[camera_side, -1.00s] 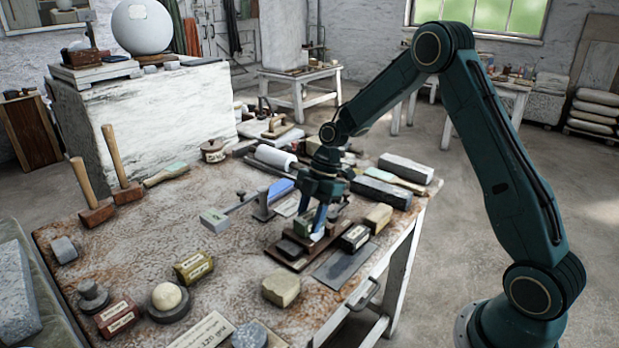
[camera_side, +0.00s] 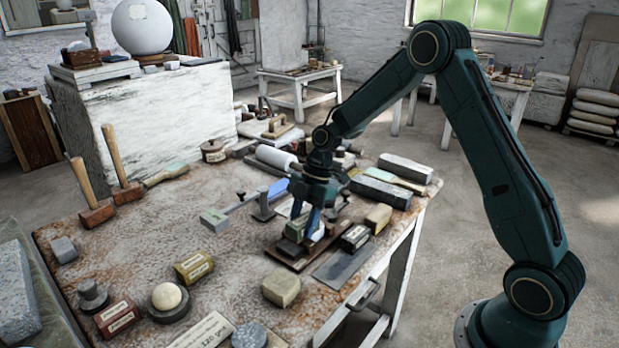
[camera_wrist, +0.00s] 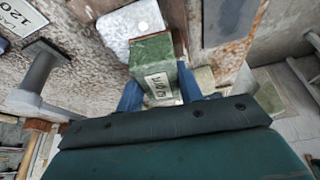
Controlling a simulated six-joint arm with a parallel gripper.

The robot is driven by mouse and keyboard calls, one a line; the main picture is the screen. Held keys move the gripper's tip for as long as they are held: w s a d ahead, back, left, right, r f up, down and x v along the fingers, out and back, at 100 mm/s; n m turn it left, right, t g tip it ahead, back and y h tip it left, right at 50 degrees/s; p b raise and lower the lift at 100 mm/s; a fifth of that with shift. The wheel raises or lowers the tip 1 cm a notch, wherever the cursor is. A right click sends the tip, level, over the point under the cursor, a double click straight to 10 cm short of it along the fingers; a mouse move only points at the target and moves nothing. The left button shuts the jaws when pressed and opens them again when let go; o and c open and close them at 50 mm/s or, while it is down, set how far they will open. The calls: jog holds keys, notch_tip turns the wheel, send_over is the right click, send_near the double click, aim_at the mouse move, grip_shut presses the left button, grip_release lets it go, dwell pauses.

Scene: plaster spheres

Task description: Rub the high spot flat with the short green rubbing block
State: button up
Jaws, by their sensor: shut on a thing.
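My gripper (camera_side: 304,220) is shut on a short green block (camera_side: 296,229) over the dark wooden tray (camera_side: 284,258) near the right side of the workbench. In the wrist view the green block (camera_wrist: 152,58) sits between the blue fingers, with a pale printed label on its side. A big white plaster sphere (camera_side: 141,26) with a small greyish square patch stands at the back left, on a pale stone block. I cannot tell whether that patch is the high spot. My gripper is far from this sphere.
A small cream ball (camera_side: 166,295) sits on a dark round base at the front. An olive labelled block (camera_side: 194,266), a tan block (camera_side: 281,288) and two mallets (camera_side: 97,214) stand on the bench. Grey stone bars (camera_side: 381,191) lie at the right. Bare bench shows in the left middle.

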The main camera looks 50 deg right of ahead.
jog(key=shift+s+d, duration=0.15)
jog(key=shift+d, duration=1)
jog(key=shift+d, duration=0.15)
jog(key=shift+d, duration=0.9)
jog(key=shift+a, duration=0.15)
jog(key=shift+a, duration=1)
jog(key=shift+a+f, duration=0.1)
jog(key=shift+a, duration=0.05)
jog(key=shift+a, duration=0.95)
